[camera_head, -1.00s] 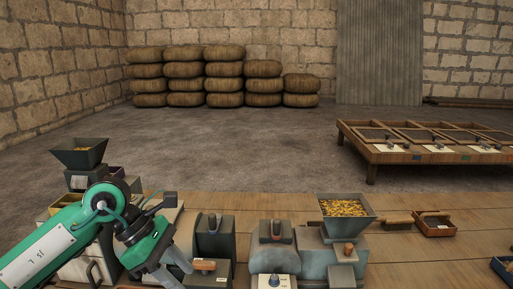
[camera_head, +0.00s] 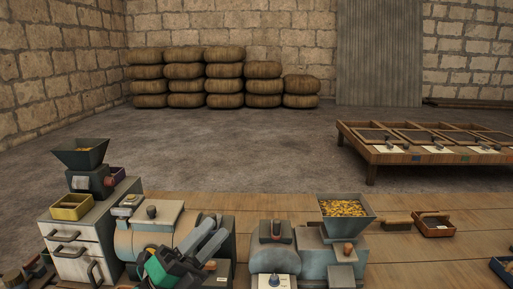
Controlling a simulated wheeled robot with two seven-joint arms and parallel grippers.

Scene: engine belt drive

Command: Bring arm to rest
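My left gripper (camera_head: 208,236) shows at the bottom, left of centre, with its green wrist low and its grey fingers pointing up and to the right. The fingers overlap in the view, so I cannot tell whether they are open or shut. No held object can be made out. It is in front of a rounded grey machine (camera_head: 152,236) and a dark machine block beside it, and hides part of both. I cannot tell whether it touches either. My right gripper is not in view.
A hopper machine with yellow grains (camera_head: 345,208) stands right of centre. A drawer cabinet (camera_head: 77,243) with a yellow tray (camera_head: 70,207) and another hopper (camera_head: 81,153) stands at the left. A brush (camera_head: 398,222) and a small wooden tray (camera_head: 434,225) lie on the bench, whose right part is mostly clear.

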